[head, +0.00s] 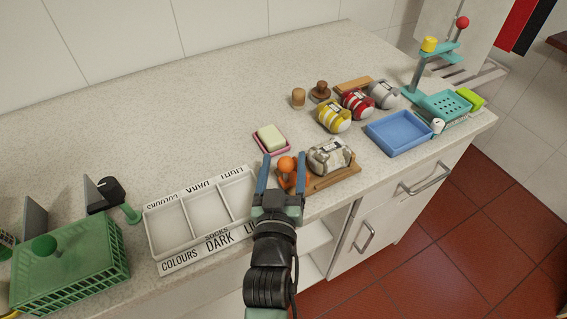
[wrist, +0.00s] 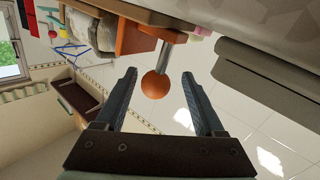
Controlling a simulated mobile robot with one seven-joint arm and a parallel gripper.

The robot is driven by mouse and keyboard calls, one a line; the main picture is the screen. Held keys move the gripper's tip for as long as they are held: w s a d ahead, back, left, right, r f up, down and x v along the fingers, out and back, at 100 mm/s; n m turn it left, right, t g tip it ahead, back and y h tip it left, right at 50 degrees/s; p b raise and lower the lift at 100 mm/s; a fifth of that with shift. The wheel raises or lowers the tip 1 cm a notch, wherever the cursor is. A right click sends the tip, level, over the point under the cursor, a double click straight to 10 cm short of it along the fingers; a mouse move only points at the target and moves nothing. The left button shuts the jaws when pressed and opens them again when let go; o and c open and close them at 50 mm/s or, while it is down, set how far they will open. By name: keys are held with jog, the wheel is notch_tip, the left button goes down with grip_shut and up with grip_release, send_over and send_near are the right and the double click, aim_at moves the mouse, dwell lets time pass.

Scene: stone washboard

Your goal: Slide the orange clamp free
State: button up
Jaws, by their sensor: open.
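The orange clamp (head: 299,181) sits at the left end of a wooden board (head: 338,181) near the counter's front edge. Its round orange knob (head: 286,164) also shows in the wrist view (wrist: 155,85), on a metal rod that runs to the orange clamp body (wrist: 136,37). A grey-white striped cloth bundle (head: 329,156) lies on the board beside the clamp. My gripper (head: 283,160) is open, with its two blue fingers on either side of the knob in both views. In the wrist view gaps show between the knob and both fingers (wrist: 159,74); how deep it sits between them is unclear.
A white labelled tray (head: 166,215) is left of my gripper, with a green basket (head: 70,270) farther left. A soap dish (head: 270,139) lies behind. Yellow (head: 334,117) and red (head: 357,103) bundles and a blue tray (head: 398,133) are to the right. The back-left counter is clear.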

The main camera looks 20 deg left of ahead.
jog(key=b+v, duration=0.2)
jog(key=v, duration=1.1)
dwell(0.4)
jog(key=w+d+r+m+t+h+p, duration=0.1)
jog(key=w+d+r+m+t+p, duration=0.2)
jog(key=r, duration=1.1)
jog(key=w+d+r+m+t+h+p, duration=0.15)
jog(key=w+r, duration=0.35)
jog(key=r, duration=0.8)
jog(key=s+d+r+t+h+p, duration=0.1)
jog(key=s+d+r+t+p, duration=0.1)
jog(key=r, duration=1.2)
jog(key=s+d+r+m+t+h+p, duration=0.1)
jog(key=d+r, duration=0.5)
jog(key=r, duration=0.9)
jog(key=s+t+h+p, duration=0.1)
jog(key=s+t+p, duration=0.1)
jog(key=s, duration=0.1)
jog(key=shift+s+t, duration=0.2)
jog(key=shift+t, duration=0.15)
